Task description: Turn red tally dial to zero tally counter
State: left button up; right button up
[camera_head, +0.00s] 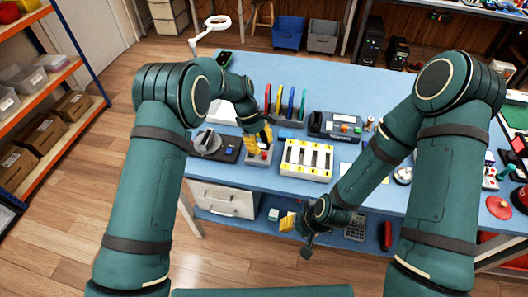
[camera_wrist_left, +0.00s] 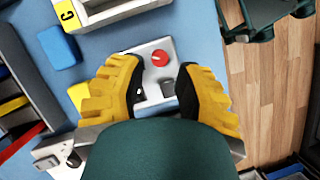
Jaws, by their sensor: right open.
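The tally counter (camera_head: 257,159) is a small grey box near the front edge of the blue table. In the left wrist view the grey box (camera_wrist_left: 149,50) carries a red dial (camera_wrist_left: 160,58) on its top face and a dark round part nearer the gripper. My left gripper (camera_head: 263,138) is above the counter. In the wrist view its yellow fingers (camera_wrist_left: 160,82) are apart, with the box below and between them; nothing is visibly clamped. The dial shows just beyond the fingertips. The counter's reading cannot be seen. My right gripper (camera_head: 296,229) is open and empty, in front of the table edge.
A white slotted tray (camera_head: 307,176) with yellow labels stands right of the counter. A dark device (camera_head: 229,149) lies to its left. Several coloured upright tools (camera_head: 280,103) stand behind, beside a grey-black console (camera_head: 335,125). Clear blue tabletop lies at the back right.

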pick_arm(q)
jog(key=v, duration=0.7)
jog(key=shift+r, duration=0.4)
jog(key=shift+a, duration=0.1)
